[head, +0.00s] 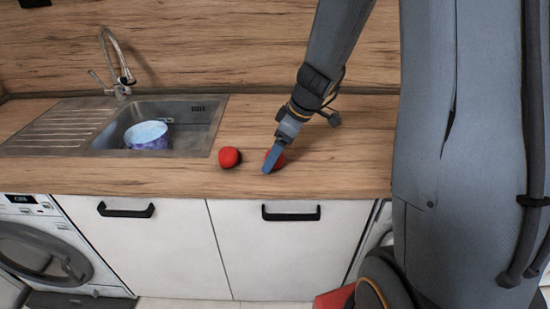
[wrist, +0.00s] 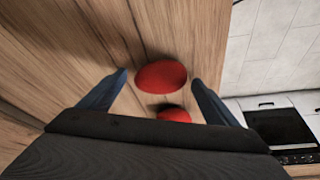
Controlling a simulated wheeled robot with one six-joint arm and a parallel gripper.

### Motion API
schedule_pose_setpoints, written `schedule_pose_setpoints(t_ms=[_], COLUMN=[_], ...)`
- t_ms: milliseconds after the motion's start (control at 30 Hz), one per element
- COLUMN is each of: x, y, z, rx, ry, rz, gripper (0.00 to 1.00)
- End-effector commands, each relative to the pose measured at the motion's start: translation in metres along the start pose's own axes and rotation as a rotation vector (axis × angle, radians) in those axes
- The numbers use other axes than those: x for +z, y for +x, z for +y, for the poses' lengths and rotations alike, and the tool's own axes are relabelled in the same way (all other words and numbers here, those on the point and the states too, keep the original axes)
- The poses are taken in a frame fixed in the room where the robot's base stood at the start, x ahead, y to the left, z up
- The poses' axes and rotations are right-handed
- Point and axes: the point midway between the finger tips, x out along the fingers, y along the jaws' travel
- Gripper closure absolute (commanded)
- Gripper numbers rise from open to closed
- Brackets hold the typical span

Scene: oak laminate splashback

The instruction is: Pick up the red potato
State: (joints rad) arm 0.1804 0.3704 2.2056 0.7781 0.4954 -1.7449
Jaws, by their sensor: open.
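Two red, rounded things lie on the wooden counter (head: 330,175), and I cannot tell for sure which is the red potato. One, the left red thing (head: 229,157), lies apart from my gripper; the other, the right red thing (head: 278,160), is partly hidden behind my gripper (head: 266,175). In the wrist view, a larger red oval (wrist: 160,75) lies between the open fingertips of my gripper (wrist: 160,77), with gaps on both sides. A second red thing (wrist: 175,114) shows below it, partly hidden by the gripper body.
A metal sink (head: 205,125) with a blue and white bowl (head: 147,135) and a tall faucet (head: 120,65) is at the left. White cabinets (head: 265,250) and a washing machine (head: 45,250) stand below the counter. Bare counter lies right of my gripper.

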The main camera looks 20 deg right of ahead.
Motion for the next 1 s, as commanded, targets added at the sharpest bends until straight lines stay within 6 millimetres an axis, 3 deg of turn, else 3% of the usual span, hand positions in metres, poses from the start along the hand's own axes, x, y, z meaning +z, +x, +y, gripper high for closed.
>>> schedule_pose_setpoints(t_ms=[100,367,667,1000], x=[0.000,0.000,-0.002,-0.023], y=[0.000,0.000,-0.004,-0.054], z=[0.000,0.000,0.001,0.001], rx=[0.000,0.000,0.001,0.004], ry=[0.000,0.000,-0.001,-0.003], rz=[0.000,0.000,0.002,0.003], gripper=[0.18,0.62,0.63,0.63])
